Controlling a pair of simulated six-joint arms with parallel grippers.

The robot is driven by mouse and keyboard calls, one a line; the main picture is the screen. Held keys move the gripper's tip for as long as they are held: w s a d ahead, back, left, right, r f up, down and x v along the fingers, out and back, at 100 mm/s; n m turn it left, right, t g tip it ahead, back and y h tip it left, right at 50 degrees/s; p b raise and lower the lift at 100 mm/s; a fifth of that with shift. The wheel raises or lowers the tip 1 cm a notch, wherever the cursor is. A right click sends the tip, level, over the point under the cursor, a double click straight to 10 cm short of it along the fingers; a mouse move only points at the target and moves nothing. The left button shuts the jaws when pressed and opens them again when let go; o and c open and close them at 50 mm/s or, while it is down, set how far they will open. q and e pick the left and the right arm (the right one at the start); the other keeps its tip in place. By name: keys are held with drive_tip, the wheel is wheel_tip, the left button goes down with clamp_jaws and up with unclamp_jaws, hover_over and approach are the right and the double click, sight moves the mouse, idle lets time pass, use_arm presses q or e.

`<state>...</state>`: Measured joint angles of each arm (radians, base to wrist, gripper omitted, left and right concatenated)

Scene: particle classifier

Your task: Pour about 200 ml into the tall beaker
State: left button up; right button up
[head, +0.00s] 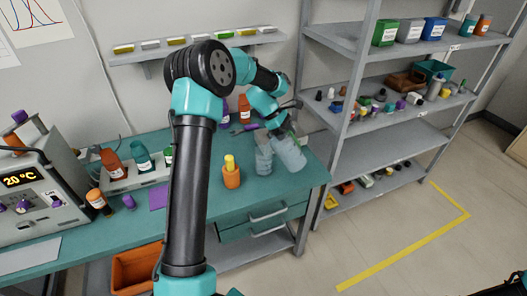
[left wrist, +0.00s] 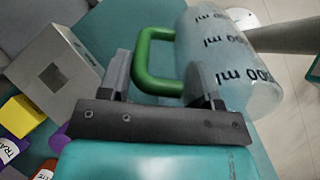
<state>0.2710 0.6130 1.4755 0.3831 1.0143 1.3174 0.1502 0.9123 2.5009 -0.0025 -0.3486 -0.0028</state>
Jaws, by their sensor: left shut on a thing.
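A clear beaker (head: 291,154) with a green handle is at the right end of the teal bench (head: 200,215). My left gripper (head: 284,127) is shut on this handle. In the left wrist view the green handle (left wrist: 153,62) lies between the fingers of my left gripper (left wrist: 158,80), and the beaker's wall (left wrist: 225,60) shows black ml marks. The beaker looks tilted in the head view. A second clear vessel (head: 263,158), likely the tall beaker, stands just left of it, and the two overlap in the picture. I cannot tell the liquid levels. My right gripper is out of view.
Bottles and a heater with a 20 °C display (head: 30,185) fill the bench's left side. A grey shelf unit (head: 345,90) stands close on the right. The bench front is mostly clear.

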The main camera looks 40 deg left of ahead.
use_arm(q)
drive_tip(key=shift+a+r+h, duration=0.3)
drive_tip(key=shift+r+h, duration=0.05)
drive_tip(key=shift+h, duration=0.45)
idle(0.8)
drive_tip(key=shift+s+a+f+t+h, duration=0.1)
drive_tip(key=shift+f+t+h, duration=0.3)
drive_tip(key=shift+h, duration=0.3)
idle(1.4)
drive_tip(key=shift+a+r+h, duration=0.15)
drive_tip(key=shift+r+h, duration=0.2)
drive_tip(key=shift+h, duration=0.55)
idle(1.7)
